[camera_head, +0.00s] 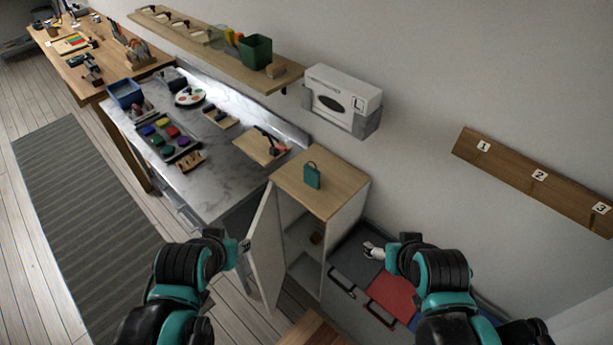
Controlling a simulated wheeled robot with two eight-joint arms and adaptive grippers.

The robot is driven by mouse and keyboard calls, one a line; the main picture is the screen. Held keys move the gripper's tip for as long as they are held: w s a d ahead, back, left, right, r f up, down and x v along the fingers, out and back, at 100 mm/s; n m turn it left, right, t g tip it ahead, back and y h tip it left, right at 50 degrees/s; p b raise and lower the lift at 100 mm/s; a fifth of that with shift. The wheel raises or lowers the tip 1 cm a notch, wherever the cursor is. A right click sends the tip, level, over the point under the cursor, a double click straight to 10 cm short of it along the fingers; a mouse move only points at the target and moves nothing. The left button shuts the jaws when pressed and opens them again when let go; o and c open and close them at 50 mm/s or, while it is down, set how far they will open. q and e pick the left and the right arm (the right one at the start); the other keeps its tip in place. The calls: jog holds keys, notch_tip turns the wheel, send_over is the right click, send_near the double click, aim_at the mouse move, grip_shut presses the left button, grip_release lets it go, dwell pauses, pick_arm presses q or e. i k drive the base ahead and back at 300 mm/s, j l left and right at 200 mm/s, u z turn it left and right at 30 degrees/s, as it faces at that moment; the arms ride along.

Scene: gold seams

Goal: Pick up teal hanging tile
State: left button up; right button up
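The teal hanging tile (312,177) stands upright on the wooden top of a small white cabinet (345,190), with a thin loop at its upper edge. My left gripper (244,246) is at the outer edge of the open cabinet door (263,250), below and left of the tile. Its fingers are too small to tell whether they are open or hold the door. My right gripper (373,250) is right of the cabinet, below and right of the tile and apart from it. Its fingers are also too small to read.
A marble counter (222,145) with paint pots and tools stands left. A wall rail (535,178) with numbers 1, 2 and 3 hangs right. Grey and red drawers or bins (393,291) lie low on the right.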

aim_at(312, 175)
jog(key=i+j+z, duration=0.25)
jog(key=j+z, duration=0.2)
jog(key=j, duration=1.3)
jog(key=j+z, duration=0.5)
jog(key=j, duration=1.25)
